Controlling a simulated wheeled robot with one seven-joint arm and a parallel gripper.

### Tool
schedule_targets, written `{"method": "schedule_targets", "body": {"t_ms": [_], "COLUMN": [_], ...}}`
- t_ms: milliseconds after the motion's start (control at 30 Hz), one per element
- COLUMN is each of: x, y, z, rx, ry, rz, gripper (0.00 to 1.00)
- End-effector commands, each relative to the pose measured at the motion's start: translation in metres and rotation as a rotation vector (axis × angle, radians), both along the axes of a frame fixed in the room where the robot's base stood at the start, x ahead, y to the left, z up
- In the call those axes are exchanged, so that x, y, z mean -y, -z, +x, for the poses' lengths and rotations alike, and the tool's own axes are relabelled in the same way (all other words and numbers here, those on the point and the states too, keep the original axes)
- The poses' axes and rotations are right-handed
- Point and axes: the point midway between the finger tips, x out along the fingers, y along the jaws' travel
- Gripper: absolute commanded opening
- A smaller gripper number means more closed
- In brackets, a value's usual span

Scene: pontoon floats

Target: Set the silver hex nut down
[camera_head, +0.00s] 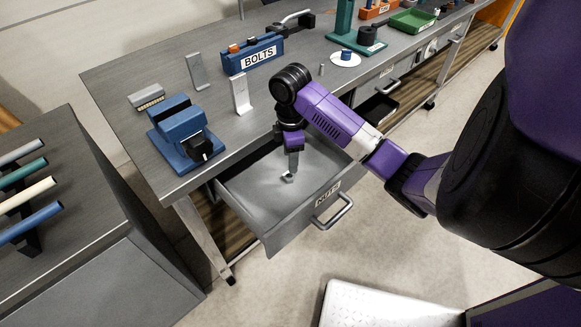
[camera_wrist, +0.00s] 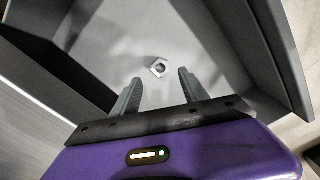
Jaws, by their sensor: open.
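The silver hex nut (camera_wrist: 158,68) lies on the bottom of the open drawer, apart from my fingers, in the wrist view. In the head view the nut (camera_head: 287,178) shows small just below my fingertips. My gripper (camera_wrist: 158,85) is open and empty, with one finger to each side of the nut and a little short of it. In the head view my gripper (camera_head: 291,168) points down into the drawer (camera_head: 245,205), which is pulled out from the workbench and carries a label and a bar handle.
The drawer walls surround my gripper. A rack of coloured rods (camera_head: 30,185) is at the left.

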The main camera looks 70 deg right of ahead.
Motion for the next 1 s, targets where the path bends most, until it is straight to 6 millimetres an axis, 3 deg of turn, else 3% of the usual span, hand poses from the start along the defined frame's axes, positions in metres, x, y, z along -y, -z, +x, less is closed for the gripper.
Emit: {"method": "schedule_targets", "body": {"t_ms": [167,300,1000], "x": [0.000,0.000,0.000], "y": [-0.032,-0.043,-0.047], "z": [0.000,0.001,0.000], "rx": [0.000,0.000,0.000], "ry": [-0.001,-0.001,0.000], "rz": [-0.001,0.000,0.001], "gripper": [0.52,0.52,0.52]}}
